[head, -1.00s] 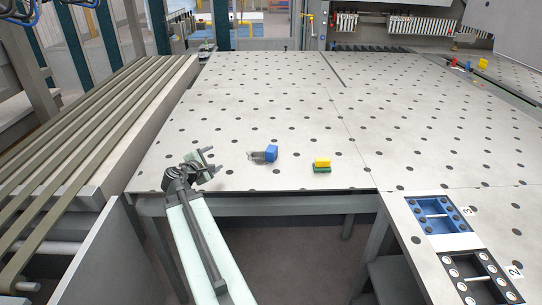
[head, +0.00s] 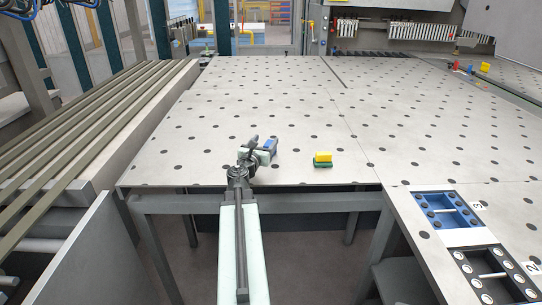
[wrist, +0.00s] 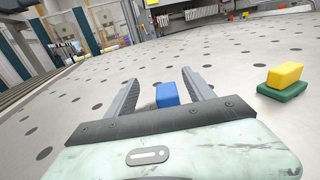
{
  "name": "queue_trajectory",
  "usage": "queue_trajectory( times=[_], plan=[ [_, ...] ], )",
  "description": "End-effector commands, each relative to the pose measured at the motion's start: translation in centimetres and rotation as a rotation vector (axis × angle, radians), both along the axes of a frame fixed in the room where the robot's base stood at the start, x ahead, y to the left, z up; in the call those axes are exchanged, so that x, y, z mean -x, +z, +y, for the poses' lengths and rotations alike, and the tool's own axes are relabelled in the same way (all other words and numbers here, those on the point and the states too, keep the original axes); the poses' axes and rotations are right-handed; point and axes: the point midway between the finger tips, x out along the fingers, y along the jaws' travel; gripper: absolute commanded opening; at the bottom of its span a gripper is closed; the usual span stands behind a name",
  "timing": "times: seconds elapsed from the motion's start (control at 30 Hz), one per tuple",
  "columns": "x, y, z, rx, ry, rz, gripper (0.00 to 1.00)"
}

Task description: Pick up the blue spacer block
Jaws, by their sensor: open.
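The blue spacer block (wrist: 167,95) lies on the perforated table between the two fingers of my gripper (wrist: 163,90) in the wrist view. The fingers are apart, with a gap on either side of the block, wider on the left. In the head view the blue block (head: 270,144) shows only in part, behind my gripper (head: 259,148). My gripper is open and low over the table near its front edge.
A yellow block (head: 323,157) sits on a green one (head: 321,165) to the right of my gripper. A blue tray (head: 446,212) and a black tray (head: 495,270) lie at the right front. Slatted rails run along the left. The table behind is clear.

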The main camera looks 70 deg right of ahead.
Motion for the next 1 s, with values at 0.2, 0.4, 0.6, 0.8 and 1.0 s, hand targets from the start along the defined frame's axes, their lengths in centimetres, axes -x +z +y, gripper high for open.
queue_trajectory(
  times=[0.2,0.4,0.6,0.8,1.0],
  plan=[
    [0.0,-4.1,-0.5,0.000,-0.002,-0.001,0.62],
    [0.1,-3.5,-1.5,0.000,-0.003,-0.002,0.62],
    [-0.1,-3.5,-4.3,0.000,-0.003,-0.002,0.62],
    [-0.1,-3.5,-7.7,0.000,-0.004,-0.002,0.62],
    [0.0,-3.5,-7.6,0.000,-0.003,-0.002,0.62]
  ],
)
